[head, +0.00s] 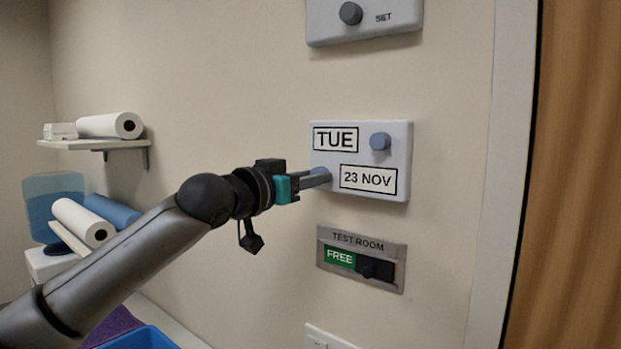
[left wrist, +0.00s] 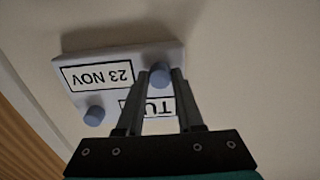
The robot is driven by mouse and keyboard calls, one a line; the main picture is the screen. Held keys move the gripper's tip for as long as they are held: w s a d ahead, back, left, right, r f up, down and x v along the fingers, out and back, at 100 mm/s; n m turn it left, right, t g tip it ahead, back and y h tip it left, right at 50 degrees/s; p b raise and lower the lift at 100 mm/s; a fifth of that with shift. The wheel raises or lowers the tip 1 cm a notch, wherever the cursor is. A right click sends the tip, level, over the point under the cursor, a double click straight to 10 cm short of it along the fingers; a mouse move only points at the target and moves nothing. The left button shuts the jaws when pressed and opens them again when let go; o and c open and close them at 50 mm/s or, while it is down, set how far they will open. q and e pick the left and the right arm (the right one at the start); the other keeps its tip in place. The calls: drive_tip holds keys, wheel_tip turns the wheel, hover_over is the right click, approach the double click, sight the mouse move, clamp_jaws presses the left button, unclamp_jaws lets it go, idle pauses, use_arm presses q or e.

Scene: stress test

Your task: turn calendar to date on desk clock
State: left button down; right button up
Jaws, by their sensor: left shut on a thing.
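A white wall calendar (head: 360,150) shows "TUE" in its upper window and "23 NOV" in its lower window. A blue-grey knob (head: 380,141) is right of "TUE". A second blue-grey knob (left wrist: 160,73) is left of "23 NOV"; it is mostly hidden behind the fingers in the head view. My left gripper (head: 325,176) is shut on this date knob. In the left wrist view the calendar (left wrist: 120,58) appears upside down, with the knob between the fingertips and "TUE" partly covered by the fingers. My right gripper and a desk clock are not in view.
A box with a "SET" knob (head: 365,18) is cut off above. A "TEST ROOM" sign (head: 362,258) reading "FREE", with a dark slider, is below. A shelf (head: 95,144) with a paper roll is at left. A wooden door (head: 570,180) is at right.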

use_arm(q)
drive_tip(key=shift+r+m+p, duration=0.1)
drive_tip(key=shift+m+p, duration=3.8)
drive_tip(key=shift+p, duration=0.2)
drive_tip(key=c, duration=0.5)
unclamp_jaws()
drive_tip(key=shift+c, duration=0.2)
drive_tip(key=shift+a, duration=0.15)
